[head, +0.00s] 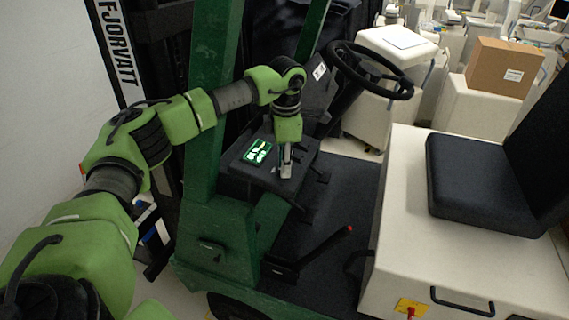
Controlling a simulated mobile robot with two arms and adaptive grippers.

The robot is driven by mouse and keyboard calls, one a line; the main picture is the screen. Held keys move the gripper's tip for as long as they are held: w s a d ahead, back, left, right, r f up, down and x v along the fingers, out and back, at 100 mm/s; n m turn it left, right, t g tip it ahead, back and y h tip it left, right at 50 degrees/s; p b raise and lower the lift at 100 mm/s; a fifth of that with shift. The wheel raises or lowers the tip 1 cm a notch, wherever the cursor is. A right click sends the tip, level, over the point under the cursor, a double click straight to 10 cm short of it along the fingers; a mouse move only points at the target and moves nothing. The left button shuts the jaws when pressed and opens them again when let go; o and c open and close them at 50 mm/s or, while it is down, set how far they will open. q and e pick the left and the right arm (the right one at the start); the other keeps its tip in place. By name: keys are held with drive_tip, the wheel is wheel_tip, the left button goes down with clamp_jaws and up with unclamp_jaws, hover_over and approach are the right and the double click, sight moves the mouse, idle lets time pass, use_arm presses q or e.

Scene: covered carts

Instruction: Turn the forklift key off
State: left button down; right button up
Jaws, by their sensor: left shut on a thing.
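The green forklift (225,225) stands in front of me. Its dark control panel (255,180) carries a small lit green display (257,152). My left arm reaches in from the left, and my left gripper (286,170) points down at the panel, just right of the display. It is shut at the spot where the key would be. The key itself is hidden by the fingers, so I cannot see which way it is turned. My right gripper is not in view.
A black steering wheel (370,70) stands behind the panel. A red-tipped lever (320,248) rises from the floor. A black seat (480,185) sits on the white body at right. Covered carts and a cardboard box (495,70) fill the back right.

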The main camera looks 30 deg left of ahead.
use_arm(q)
drive_tip(key=shift+f+n+b, duration=0.15)
drive_tip(key=shift+n+b, duration=0.9)
drive_tip(key=shift+n, duration=0.15)
drive_tip(key=n+b, duration=0.2)
drive_tip(key=n, duration=0.1)
drive_tip(key=shift+d+n+t+y+b, duration=0.1)
drive_tip(key=shift+n+t+y+b, duration=0.2)
drive_tip(key=shift+y, duration=0.1)
drive_tip(key=n+b, duration=0.2)
drive_tip(key=n, duration=0.1)
drive_tip(key=shift+y, duration=0.4)
drive_tip(key=shift+r+n+b, duration=0.25)
drive_tip(key=shift+n+b, duration=0.4)
drive_tip(key=shift+n, duration=0.65)
drive_tip(key=c, duration=1.8)
unclamp_jaws()
